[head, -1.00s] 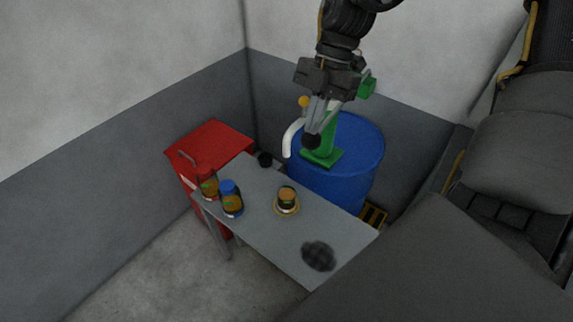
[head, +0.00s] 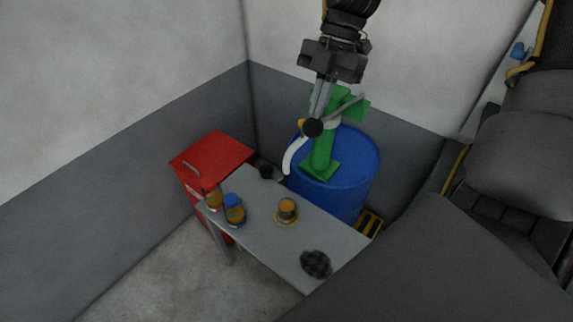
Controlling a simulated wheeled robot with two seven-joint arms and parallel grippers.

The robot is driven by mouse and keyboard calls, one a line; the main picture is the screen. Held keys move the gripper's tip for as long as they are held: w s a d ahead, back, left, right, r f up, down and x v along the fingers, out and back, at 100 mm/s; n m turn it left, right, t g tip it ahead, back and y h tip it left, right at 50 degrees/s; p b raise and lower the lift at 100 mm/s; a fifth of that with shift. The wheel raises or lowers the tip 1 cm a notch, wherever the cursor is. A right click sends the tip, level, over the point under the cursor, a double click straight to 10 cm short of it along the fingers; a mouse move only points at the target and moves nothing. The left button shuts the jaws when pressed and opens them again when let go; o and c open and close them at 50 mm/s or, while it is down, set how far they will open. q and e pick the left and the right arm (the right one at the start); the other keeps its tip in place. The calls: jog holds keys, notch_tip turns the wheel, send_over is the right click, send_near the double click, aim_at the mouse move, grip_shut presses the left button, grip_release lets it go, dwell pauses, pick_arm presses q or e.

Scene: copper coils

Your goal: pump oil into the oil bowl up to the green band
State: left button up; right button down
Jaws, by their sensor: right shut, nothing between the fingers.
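The green pump (head: 322,150) stands on top of the blue drum (head: 335,188). Its grey lever ends in a black knob (head: 312,127), and its white curved spout (head: 290,160) hangs toward the table. My right gripper (head: 317,112) is shut with nothing between its fingers, its tips close above the knob; I cannot tell whether they touch it. An amber-filled bowl (head: 287,210), apparently the oil bowl, stands on a yellowish base on the table. Its green band cannot be made out now. My left gripper is not in view.
Walls enclose the corner.

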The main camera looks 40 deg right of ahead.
notch_tip(320, 180, up, 8)
jog(key=p, duration=0.5)
jog(key=shift+d+f, duration=0.15)
jog(key=shift+d, duration=0.2)
jog(key=shift+w, duration=0.15)
